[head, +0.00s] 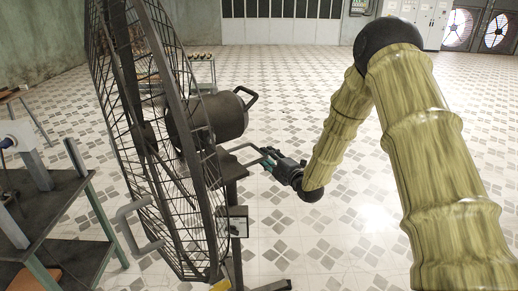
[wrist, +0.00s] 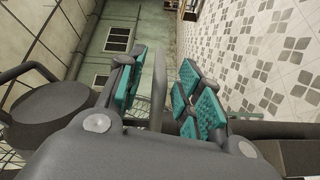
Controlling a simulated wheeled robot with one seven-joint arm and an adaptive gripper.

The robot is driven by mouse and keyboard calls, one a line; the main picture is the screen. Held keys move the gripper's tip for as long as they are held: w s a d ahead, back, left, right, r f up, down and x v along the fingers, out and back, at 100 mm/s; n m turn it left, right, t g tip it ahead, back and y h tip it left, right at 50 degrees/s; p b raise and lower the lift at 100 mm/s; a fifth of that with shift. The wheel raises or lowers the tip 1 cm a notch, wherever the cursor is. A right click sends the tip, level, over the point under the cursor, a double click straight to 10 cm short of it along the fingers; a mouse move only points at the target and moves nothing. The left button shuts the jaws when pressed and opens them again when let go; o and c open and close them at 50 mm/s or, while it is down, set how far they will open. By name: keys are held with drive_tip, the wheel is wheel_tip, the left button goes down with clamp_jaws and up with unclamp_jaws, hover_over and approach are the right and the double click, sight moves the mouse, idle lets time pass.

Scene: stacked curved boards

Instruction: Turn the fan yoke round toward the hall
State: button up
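The big caged fan (head: 150,140) stands on the left in the head view, its wire guard nearly edge-on. Its dark motor (head: 208,117) sticks out to the right of the guard. A pale grey bar handle (head: 240,150) juts right from the yoke side, and another grey loop handle (head: 130,232) is at lower left. My gripper (head: 268,160) reaches the right-hand handle. In the wrist view, the grey bar (wrist: 158,90) stands between the teal-padded fingers of my gripper (wrist: 160,92), with gaps on both sides. The fingers look open around it.
A dark workbench (head: 60,200) stands close on the left of the fan. A small trolley (head: 203,70) is behind it. A small box (head: 237,222) hangs on the fan's post. Tiled floor (head: 310,100) is clear behind and right.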

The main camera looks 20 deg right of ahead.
sight(251, 145)
drive_tip(key=shift+p+x, duration=0.9)
drive_tip(key=shift+x, duration=2.1)
clamp_jaws()
